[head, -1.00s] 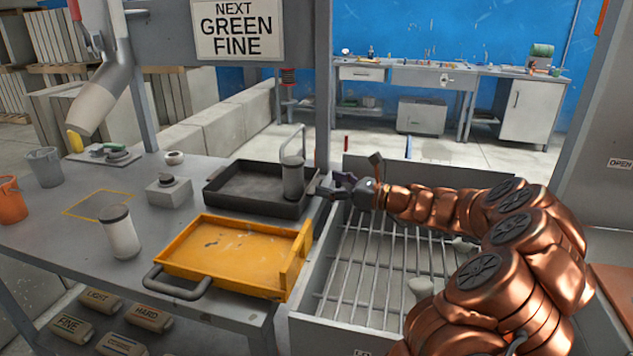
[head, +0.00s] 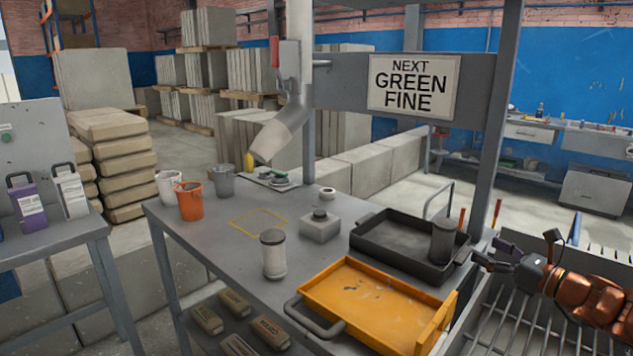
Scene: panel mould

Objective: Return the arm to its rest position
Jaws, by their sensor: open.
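My copper-coloured arm (head: 590,298) reaches in from the right edge of the head view, over a barred grate (head: 510,325). My gripper (head: 492,254) is at its left end, open, with nothing seen between its fingers. It is just right of the black tray (head: 385,252) and the dark grey cylinder (head: 443,241) standing in that tray. I cannot tell whether a fingertip touches the tray's edge. The rest of the arm is cut off by the frame.
The yellow tray (head: 365,300) lies at the table's front edge. A lidded white container (head: 273,257), a grey block with a knob (head: 320,226) and buckets, including an orange one (head: 189,201), stand leftward. A sign (head: 414,87) reads "NEXT GREEN FINE". A post (head: 490,150) rises behind the gripper.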

